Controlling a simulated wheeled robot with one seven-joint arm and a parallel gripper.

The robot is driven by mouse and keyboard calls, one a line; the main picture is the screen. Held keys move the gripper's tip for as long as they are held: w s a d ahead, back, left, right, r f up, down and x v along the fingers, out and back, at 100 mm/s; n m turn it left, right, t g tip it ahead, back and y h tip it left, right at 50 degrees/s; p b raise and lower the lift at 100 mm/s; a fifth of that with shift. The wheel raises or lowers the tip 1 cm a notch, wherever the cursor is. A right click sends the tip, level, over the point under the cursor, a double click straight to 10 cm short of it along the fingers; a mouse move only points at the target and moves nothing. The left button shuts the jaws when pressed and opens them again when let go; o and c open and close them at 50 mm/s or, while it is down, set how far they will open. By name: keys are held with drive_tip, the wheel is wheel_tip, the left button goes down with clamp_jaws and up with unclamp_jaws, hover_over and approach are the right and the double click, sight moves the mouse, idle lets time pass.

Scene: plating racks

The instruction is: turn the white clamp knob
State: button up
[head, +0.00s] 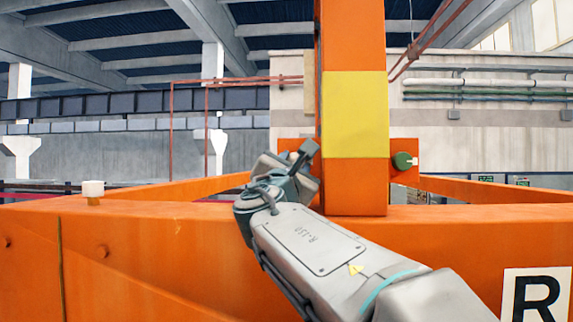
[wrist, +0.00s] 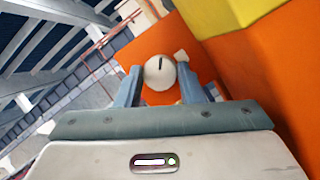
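The white clamp knob (wrist: 159,73) is round with a short dark line on its face. In the wrist view it sits in front of an orange plate (wrist: 160,45), between the two fingers of my gripper (wrist: 160,84). The fingers stand apart, one on each side of the knob, with little or no gap showing. I cannot tell whether they press on it. In the head view my gripper (head: 305,157) is at the orange plate left of the upright post, and this knob is hidden there.
An orange post (head: 352,190) with a yellow band rises just right of my gripper. A green knob (head: 403,161) is on the post's right side. A white-capped peg (head: 93,189) stands on the orange beam (head: 160,225) at left. Open space lies above the beam there.

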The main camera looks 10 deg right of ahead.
drive_tip(key=c, duration=0.4)
drive_tip(key=shift+m, duration=0.3)
drive_tip(key=shift+a+f+m+g+h+b, duration=0.1)
drive_tip(key=shift+m+g+h+b, duration=0.3)
drive_tip(key=shift+m+b, duration=0.6)
drive_tip(key=m+g+b, duration=0.1)
drive_tip(key=m, duration=0.2)
drive_tip(key=shift+h, duration=0.4)
drive_tip(key=shift+w+a+r+m+g, duration=0.15)
drive_tip(key=shift+m+g, duration=0.45)
drive_tip(key=shift+m, duration=1)
drive_tip(key=shift+s+d+r+m+g, duration=0.1)
drive_tip(key=shift+m+g, duration=0.5)
drive_tip(key=shift+m, duration=1)
drive_tip(key=shift+h, duration=0.4)
